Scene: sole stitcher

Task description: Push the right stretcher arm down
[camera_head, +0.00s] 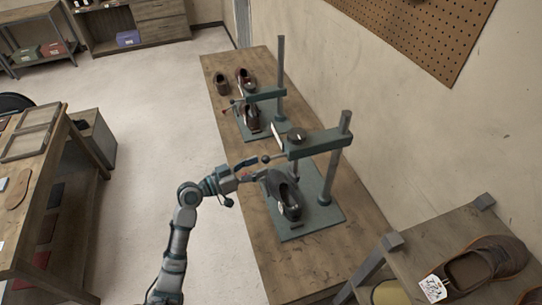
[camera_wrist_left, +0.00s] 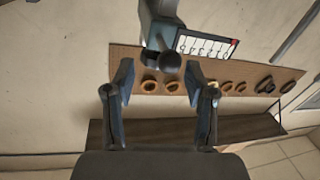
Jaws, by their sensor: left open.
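The nearer stretcher on the long bench has a grey-green horizontal arm (camera_head: 318,145) raised above a dark shoe (camera_head: 287,200) on its base plate (camera_head: 322,213). A lever with a dark ball knob (camera_head: 265,158) sticks out to the left of that arm. My left gripper (camera_head: 256,168) is just beside and slightly below the knob. In the left wrist view, the left gripper (camera_wrist_left: 159,78) has its fingers spread, and the dark knob (camera_wrist_left: 169,63) shows between and beyond the tips. Contact cannot be told. My right gripper is not in view.
A second stretcher (camera_head: 265,95) with a brown shoe stands farther along the bench (camera_head: 275,255), with loose shoes behind it. A side stand (camera_head: 425,245) with a brown shoe is at lower right. A workbench is at left; the floor (camera_head: 145,150) between is clear.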

